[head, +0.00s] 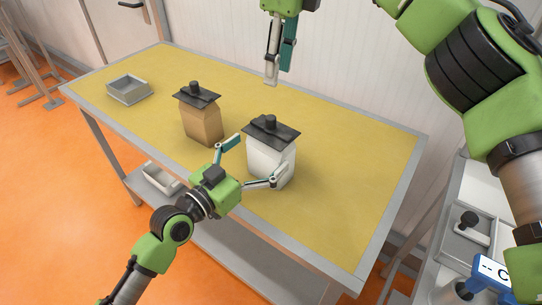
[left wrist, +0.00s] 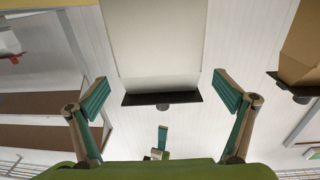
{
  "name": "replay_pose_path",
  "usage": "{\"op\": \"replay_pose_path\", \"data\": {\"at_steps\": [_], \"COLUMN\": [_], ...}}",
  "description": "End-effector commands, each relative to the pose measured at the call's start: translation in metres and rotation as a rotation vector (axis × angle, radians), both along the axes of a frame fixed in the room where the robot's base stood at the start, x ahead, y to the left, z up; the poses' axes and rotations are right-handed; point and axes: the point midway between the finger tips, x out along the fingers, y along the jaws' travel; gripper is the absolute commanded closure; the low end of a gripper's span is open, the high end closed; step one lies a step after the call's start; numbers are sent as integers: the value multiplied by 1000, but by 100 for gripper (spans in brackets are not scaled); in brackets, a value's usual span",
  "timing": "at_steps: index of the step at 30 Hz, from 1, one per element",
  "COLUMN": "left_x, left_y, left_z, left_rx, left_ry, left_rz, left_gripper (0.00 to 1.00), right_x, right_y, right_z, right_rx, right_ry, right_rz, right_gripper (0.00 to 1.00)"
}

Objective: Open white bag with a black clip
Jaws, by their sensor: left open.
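The white bag (head: 268,165) stands upright on the yellow tabletop, right of the table's middle. A flat black clip (head: 271,131) with a knob sits across its top. In the left wrist view the white bag (left wrist: 155,40) and its black clip (left wrist: 162,98) lie between the fingers. My left gripper (head: 250,162) is open and empty, close to the bag's left side, with one finger passing in front of the bag. My right gripper (head: 279,68) hangs above the table's back edge, behind the white bag and apart from it; its fingers look close together, seen nearly edge-on.
A brown bag (head: 203,122) with a black clip (head: 197,97) stands left of the white bag. A grey tray (head: 127,92) is at the table's left end. The right side of the yellow table (head: 345,190) is clear. A container (head: 468,235) with a black knob stands on the right.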

Motion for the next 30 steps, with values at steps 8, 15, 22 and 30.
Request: {"op": "replay_pose_path", "data": {"at_steps": [8, 15, 22, 30], "left_x": [31, 38, 37, 37], "left_y": [-25, -30, -30, -30], "left_z": [0, 0, 0, -1], "left_rx": [-1, 1, 1, 1], "left_ry": [0, 1, 1, 1], "left_rz": [0, 0, 0, 0], "left_gripper": [4, 4, 15, 63], "right_x": [0, 0, 0, 0], "right_y": [0, 0, 0, 0], "right_z": [0, 0, 0, 0], "right_rx": [0, 0, 0, 1], "right_ry": [0, 0, 0, -1], "right_rz": [0, 0, 0, 1], "right_gripper": [63, 63, 63, 63]}}
